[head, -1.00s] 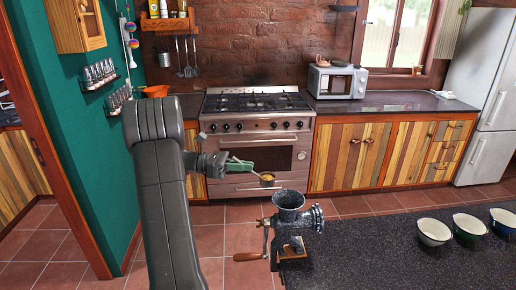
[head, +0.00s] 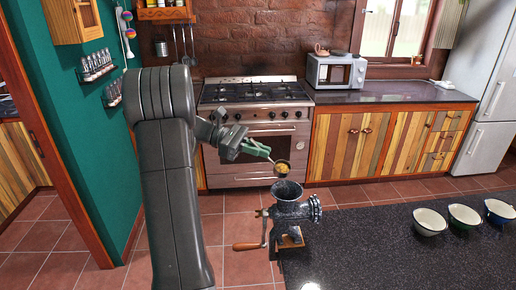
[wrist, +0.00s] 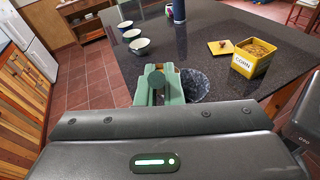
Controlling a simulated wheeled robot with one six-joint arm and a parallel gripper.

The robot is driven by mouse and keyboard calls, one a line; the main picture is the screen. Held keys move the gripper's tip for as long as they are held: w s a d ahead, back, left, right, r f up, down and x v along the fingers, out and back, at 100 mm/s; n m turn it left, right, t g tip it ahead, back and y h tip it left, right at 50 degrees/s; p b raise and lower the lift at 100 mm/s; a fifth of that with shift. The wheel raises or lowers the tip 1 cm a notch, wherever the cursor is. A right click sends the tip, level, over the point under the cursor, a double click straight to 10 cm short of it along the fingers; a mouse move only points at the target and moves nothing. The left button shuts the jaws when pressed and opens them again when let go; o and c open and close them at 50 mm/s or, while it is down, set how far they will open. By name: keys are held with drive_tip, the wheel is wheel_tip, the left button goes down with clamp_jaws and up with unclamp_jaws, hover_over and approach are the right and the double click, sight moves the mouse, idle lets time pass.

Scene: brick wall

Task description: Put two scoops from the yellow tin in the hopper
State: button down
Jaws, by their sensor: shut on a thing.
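My gripper (head: 243,146) is shut on the handle of a scoop (head: 282,169). The scoop's bowl holds yellow corn and is above the near-left part of the hopper (head: 287,192), apart from it. The hopper is the dark speckled cup on top of a hand-cranked grinder (head: 288,215) at the counter's edge. In the wrist view my gripper (wrist: 160,90) has green fingers, and the hopper (wrist: 197,84) shows just right of them. The scoop's bowl is hidden there. The yellow tin (wrist: 243,66), marked CORN, stands open on the counter with corn inside.
Several enamel bowls (head: 430,222) stand in a row on the dark counter (head: 370,255). A dark blue container (wrist: 179,12) stands farther back. The grinder's wooden crank handle (head: 246,246) sticks out left. The stove (head: 258,150) is behind.

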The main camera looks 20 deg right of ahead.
drive_tip(key=s+m+t+y+b, duration=0.1)
drive_tip(key=s+m+t+b, duration=0.2)
drive_tip(key=s+m+t, duration=0.2)
drive_tip(key=shift+s+a+f+t+y, duration=0.15)
drive_tip(key=shift+s+t+y, duration=0.25)
drive_tip(key=shift+s+t, duration=0.55)
idle(0.4)
drive_tip(key=shift+s+m+b, duration=0.3)
drive_tip(key=shift+s+b, duration=0.05)
drive_tip(key=shift+b, duration=0.1)
drive_tip(key=shift+s+b, duration=0.25)
drive_tip(key=shift+b, duration=0.35)
drive_tip(key=shift+s+t, duration=0.1)
drive_tip(key=shift+t, duration=0.15)
drive_tip(key=shift+s+m+b, duration=0.25)
drive_tip(key=shift+m+b, duration=0.15)
drive_tip(key=shift+b, duration=0.45)
drive_tip(key=shift+s+t+b, duration=0.15)
drive_tip(key=shift+t+b, duration=0.25)
